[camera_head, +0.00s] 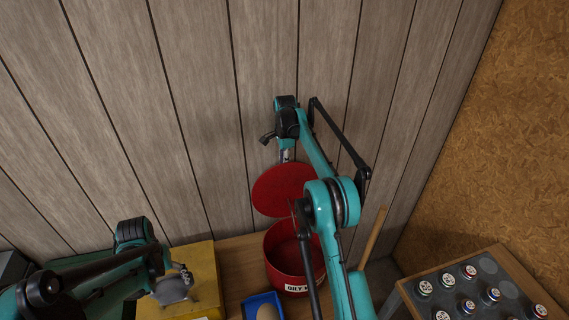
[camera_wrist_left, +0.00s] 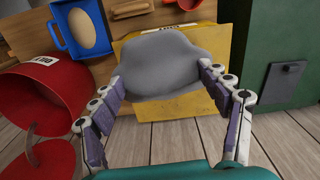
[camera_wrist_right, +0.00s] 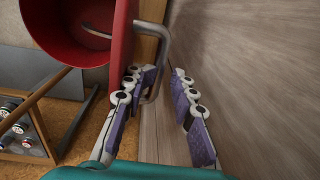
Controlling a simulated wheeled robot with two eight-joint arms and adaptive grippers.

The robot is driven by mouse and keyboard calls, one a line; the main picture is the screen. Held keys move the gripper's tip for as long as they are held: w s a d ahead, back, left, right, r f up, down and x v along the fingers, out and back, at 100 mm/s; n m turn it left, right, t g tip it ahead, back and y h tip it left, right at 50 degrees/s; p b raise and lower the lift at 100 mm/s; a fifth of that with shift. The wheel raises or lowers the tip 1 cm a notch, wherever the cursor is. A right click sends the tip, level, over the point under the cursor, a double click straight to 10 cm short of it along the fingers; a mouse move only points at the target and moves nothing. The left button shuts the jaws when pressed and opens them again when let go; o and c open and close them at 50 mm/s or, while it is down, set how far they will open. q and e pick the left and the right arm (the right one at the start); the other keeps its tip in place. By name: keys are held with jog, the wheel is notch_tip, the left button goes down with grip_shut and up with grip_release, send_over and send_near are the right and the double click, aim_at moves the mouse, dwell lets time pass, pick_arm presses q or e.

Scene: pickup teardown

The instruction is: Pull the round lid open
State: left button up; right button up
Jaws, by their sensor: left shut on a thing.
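The round red lid (camera_head: 282,188) stands raised at the back of the red bin (camera_head: 290,252), whose mouth is open. In the right wrist view the lid (camera_wrist_right: 122,45) is seen nearly edge-on, with a grey metal handle (camera_wrist_right: 165,50) on its outer face. My right gripper (camera_wrist_right: 158,74) has its fingers apart, with the handle between them; in the head view its fingertips are mostly hidden behind the lid and arm. My left gripper (camera_wrist_left: 160,75) is shut on a grey rag (camera_wrist_left: 170,62), above a yellow box (camera_head: 205,275).
A blue tray (camera_head: 249,303) with a tan oval object stands beside the bin. A grey panel (camera_head: 510,290) with several small cans is at the right. The plank wall (camera_head: 200,100) is close behind the lid.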

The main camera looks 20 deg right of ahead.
pick_arm(q)
jog(key=shift+w+d+f, duration=0.1)
jog(key=shift+w+f, duration=0.35)
jog(key=shift+w, duration=0.4)
jog(key=shift+s+r, duration=0.25)
jog(key=shift+s, duration=0.2)
jog(key=shift+w+f, duration=0.1)
jog(key=shift+w, duration=0.15)
jog(key=shift+s, duration=0.1)
pick_arm(e)
notch_tip(320, 180, up, 12)
jog(key=s, duration=0.1)
jog(key=shift+f, duration=0.1)
